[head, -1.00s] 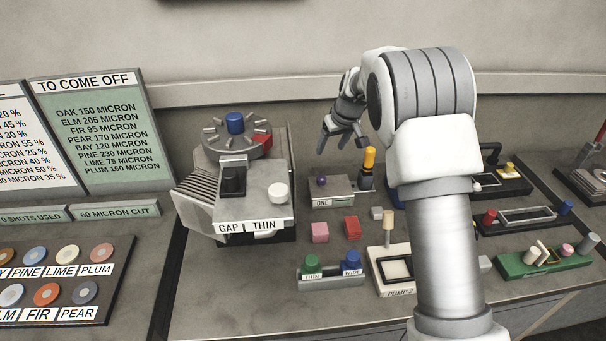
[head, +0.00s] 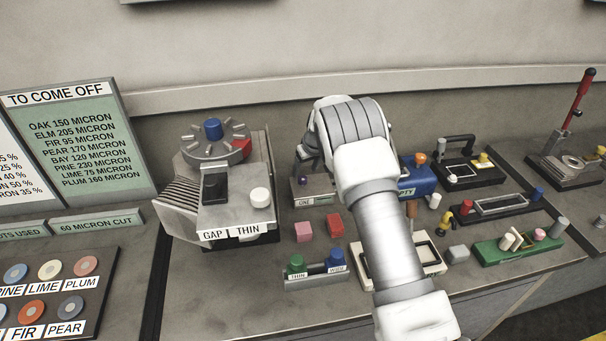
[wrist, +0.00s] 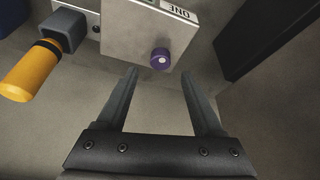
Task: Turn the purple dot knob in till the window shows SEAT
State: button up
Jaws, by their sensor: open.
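The purple knob (wrist: 160,59) with a pale dot sits on a grey box (wrist: 140,30). In the head view the grey box (head: 313,189) stands behind the pink and red blocks, the purple knob (head: 302,181) small at its left. Its label reads ONE, upside down in the wrist view; I see no SEAT. My gripper (wrist: 159,72) is open and empty. Its fingertips spread either side of the knob's line, just short of it in the picture; I see no contact. In the head view my arm hides much of the gripper.
A yellow-orange handle (wrist: 28,75) in a grey socket sits left of the box in the wrist view. A dark block (wrist: 260,35) stands to the right. The GAP THIN machine (head: 230,215) is left of the box. Pink (head: 303,231) and red (head: 335,224) blocks lie in front.

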aim_at(302, 177)
jog(key=shift+x, duration=2.35)
grip_shut()
